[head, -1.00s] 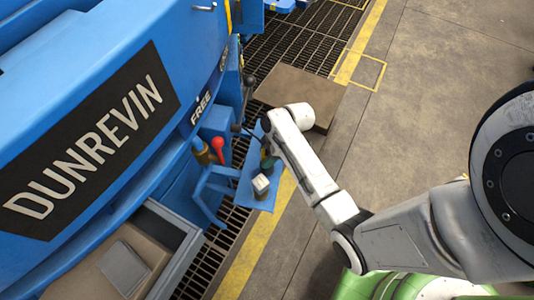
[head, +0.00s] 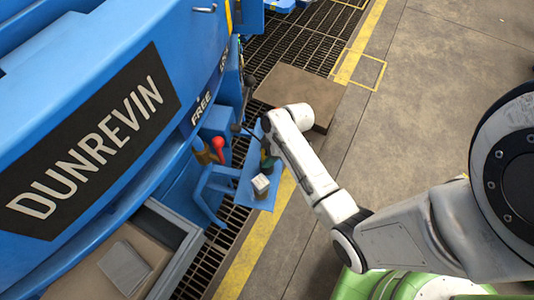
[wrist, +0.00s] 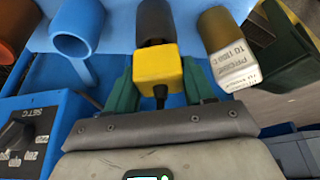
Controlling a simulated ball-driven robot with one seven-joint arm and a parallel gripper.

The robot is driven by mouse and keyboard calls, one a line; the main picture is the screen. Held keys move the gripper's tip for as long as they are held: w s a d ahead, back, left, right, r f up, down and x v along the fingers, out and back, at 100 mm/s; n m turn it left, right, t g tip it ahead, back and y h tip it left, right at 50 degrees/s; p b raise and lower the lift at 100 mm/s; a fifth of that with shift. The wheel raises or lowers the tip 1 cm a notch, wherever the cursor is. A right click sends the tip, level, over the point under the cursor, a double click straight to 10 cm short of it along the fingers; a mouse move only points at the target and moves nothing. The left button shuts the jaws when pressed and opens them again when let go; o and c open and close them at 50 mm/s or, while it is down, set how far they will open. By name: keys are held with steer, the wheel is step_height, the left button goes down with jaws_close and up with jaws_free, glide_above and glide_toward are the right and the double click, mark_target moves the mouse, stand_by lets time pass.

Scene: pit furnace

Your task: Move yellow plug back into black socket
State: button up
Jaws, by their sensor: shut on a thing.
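The yellow plug (wrist: 157,68) is a small block with a dark cord at its near side, in the middle of the wrist view. The black socket (wrist: 155,22) is a dark cylinder directly beyond it. The plug's far edge meets or overlaps the socket's near end; I cannot tell how far it is seated. My gripper (wrist: 157,86) is shut on the plug, with a green finger on each side. In the head view the plug and socket are hidden behind my arm, and only a bit of green finger shows.
A blue tube (wrist: 78,30) stands left of the socket. A brass-coloured tube with a white lettered block (wrist: 235,66) is close to the right finger. In the head view, a red knob (head: 218,143) is on the blue furnace (head: 190,60). Open concrete floor (head: 440,80) lies right.

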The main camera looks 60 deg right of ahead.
steer(key=shift+f+b, duration=0.3)
steer(key=shift+f, duration=0.2)
steer(key=o, duration=0.8)
steer(key=p+v, duration=1)
steer(key=v, duration=0.1)
steer(key=shift+p, duration=0.35)
stand_by(0.5)
